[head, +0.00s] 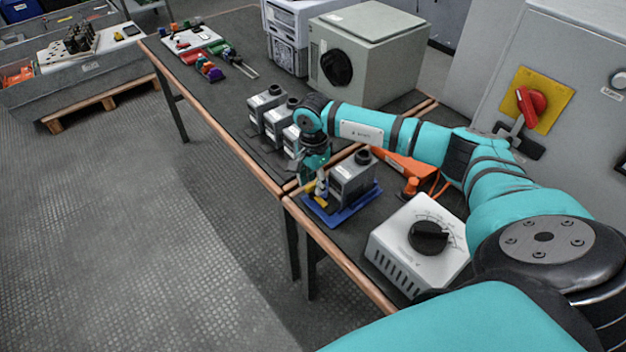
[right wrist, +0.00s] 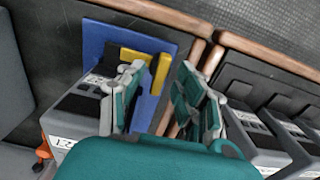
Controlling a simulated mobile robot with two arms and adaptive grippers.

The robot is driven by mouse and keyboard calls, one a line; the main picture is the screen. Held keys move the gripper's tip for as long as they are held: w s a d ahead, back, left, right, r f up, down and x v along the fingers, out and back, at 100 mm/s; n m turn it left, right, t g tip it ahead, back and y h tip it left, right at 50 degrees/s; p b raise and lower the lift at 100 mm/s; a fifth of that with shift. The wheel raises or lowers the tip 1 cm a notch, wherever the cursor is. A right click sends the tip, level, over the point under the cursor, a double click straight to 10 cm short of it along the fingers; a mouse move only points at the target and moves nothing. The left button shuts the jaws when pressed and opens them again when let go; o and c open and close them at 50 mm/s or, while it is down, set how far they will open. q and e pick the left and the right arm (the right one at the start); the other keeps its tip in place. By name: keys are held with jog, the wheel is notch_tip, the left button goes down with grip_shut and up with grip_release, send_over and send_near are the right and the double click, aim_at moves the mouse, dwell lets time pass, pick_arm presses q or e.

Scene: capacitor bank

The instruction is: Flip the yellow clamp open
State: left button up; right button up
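The yellow clamp (right wrist: 152,62) shows in the right wrist view on a blue base plate (right wrist: 94,42), beside a grey capacitor unit (right wrist: 82,108). In the head view the blue plate (head: 345,216) lies near the table's front edge, with the grey unit (head: 352,180) standing on it. A small yellow part of the clamp (head: 321,188) shows at the unit's left side, partly hidden by my gripper. My right gripper (right wrist: 162,98) is open, its teal fingers apart. The clamp lies beyond the fingers in that view; I cannot tell whether they touch it. My left gripper is not in view.
Several grey capacitor units (head: 266,104) stand farther along the bench, close to my right gripper. A white dial box (head: 420,243) and an orange item (head: 408,168) stand to the right. A large grey box (head: 368,58) is at the back. The floor in front is clear.

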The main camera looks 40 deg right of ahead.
jog(key=c, duration=0.4)
grip_shut()
